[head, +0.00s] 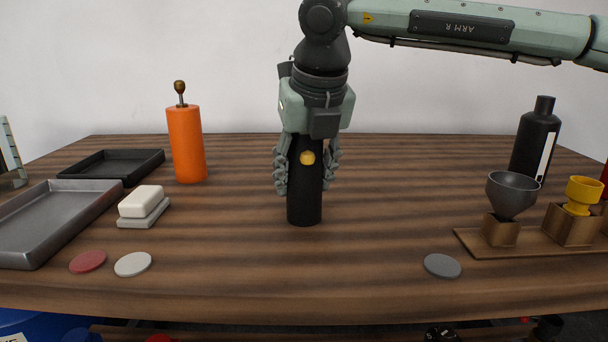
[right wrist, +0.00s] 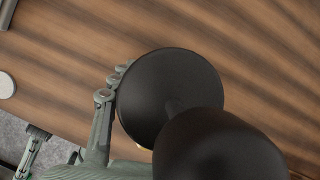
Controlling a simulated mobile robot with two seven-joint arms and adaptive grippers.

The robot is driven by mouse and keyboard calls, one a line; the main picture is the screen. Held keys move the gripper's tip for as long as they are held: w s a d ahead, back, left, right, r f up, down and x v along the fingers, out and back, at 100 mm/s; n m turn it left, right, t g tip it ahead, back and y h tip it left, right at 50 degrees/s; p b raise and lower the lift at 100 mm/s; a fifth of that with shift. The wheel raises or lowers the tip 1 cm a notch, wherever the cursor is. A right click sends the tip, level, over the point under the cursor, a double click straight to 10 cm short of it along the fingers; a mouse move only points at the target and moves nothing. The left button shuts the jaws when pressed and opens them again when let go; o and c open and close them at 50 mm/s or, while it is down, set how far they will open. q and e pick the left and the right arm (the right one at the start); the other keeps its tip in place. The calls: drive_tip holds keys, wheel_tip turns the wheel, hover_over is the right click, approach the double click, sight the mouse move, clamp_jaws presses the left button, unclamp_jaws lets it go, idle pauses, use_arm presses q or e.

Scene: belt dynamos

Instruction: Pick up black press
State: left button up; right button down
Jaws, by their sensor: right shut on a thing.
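The black press (head: 304,211) is a tall black cylinder with a round gold spot (head: 307,158) on its front. It is upright near the middle of the table, its base at or very close to the tabletop; I cannot tell if there is a gap. My right gripper (head: 305,188) comes down from above and is shut on it, one finger on each side. The gripper hides its top in the head view. In the right wrist view the press (right wrist: 158,95) shows as a dark round body with a rounded knob in front, a finger (right wrist: 103,110) beside it. My left gripper is not seen.
An orange press (head: 186,145) stands to the left, near a white block on a grey stand (head: 142,207) and two trays (head: 70,208). A black bottle (head: 535,142), grey funnel (head: 512,192) and yellow cup (head: 582,193) stand right. Flat discs (head: 442,265) lie in front.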

sight(304, 147)
drive_tip(key=shift+r, duration=0.1)
drive_tip(key=shift+r, duration=0.4)
wheel_tip(304, 147, up, 4)
drive_tip(key=shift+f, duration=0.25)
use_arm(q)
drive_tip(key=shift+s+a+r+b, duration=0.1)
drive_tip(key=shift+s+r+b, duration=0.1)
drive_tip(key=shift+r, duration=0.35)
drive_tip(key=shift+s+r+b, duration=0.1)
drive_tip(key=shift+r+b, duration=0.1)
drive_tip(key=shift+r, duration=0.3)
use_arm(e)
drive_tip(key=s+a+r, duration=0.6)
drive_tip(key=a, duration=0.4)
drive_tip(key=shift+r, duration=0.35)
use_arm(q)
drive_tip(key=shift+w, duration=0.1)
